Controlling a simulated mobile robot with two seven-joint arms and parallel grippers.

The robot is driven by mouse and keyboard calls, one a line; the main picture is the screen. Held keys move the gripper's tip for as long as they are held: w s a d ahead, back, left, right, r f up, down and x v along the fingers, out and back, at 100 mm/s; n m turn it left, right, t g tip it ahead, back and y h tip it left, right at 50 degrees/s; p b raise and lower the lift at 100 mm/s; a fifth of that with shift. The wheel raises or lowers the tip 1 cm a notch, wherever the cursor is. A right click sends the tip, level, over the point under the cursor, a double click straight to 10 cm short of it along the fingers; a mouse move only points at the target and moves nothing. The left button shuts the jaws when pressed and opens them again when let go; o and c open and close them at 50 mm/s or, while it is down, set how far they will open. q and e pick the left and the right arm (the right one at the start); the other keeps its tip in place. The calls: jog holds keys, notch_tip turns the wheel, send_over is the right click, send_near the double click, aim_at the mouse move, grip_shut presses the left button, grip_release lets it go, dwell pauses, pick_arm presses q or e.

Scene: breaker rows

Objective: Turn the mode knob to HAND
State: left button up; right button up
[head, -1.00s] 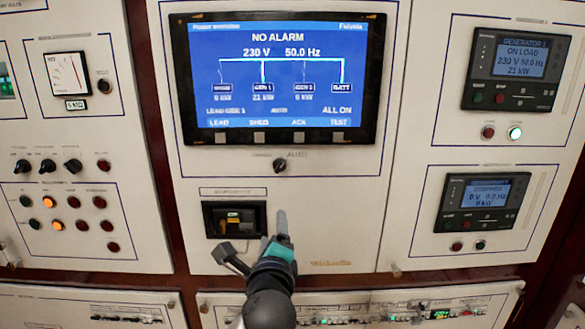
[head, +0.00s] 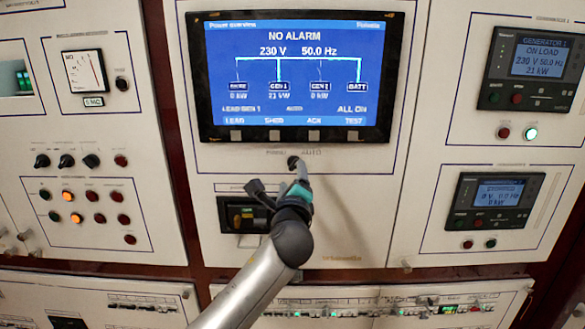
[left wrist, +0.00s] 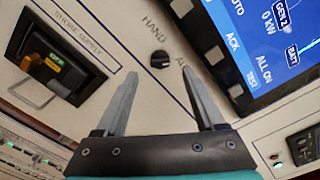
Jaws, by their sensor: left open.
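The mode knob (head: 293,162) is a small black round knob on the white panel below the screen, between the HAND and AUTO labels. It also shows in the left wrist view (left wrist: 160,60), beyond and between my fingertips, with HAND readable beside it and AUTO partly hidden by a finger. Which label it points to is too small to tell. My left gripper (head: 300,173) is open and empty, its fingertips just below the knob and partly overlapping it in the head view. In the left wrist view, the left gripper's two grey fingers (left wrist: 160,78) stand wide apart.
The screen (head: 290,75) above the knob shows NO ALARM and the word AUTO. A shore supply breaker (head: 240,215) in a dark recess sits at lower left of the knob. Several small knobs and lamps fill the left panel (head: 35,200).

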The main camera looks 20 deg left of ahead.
aim_at(293, 166)
pick_arm(q)
jog(key=shift+x, duration=2.9)
grip_shut()
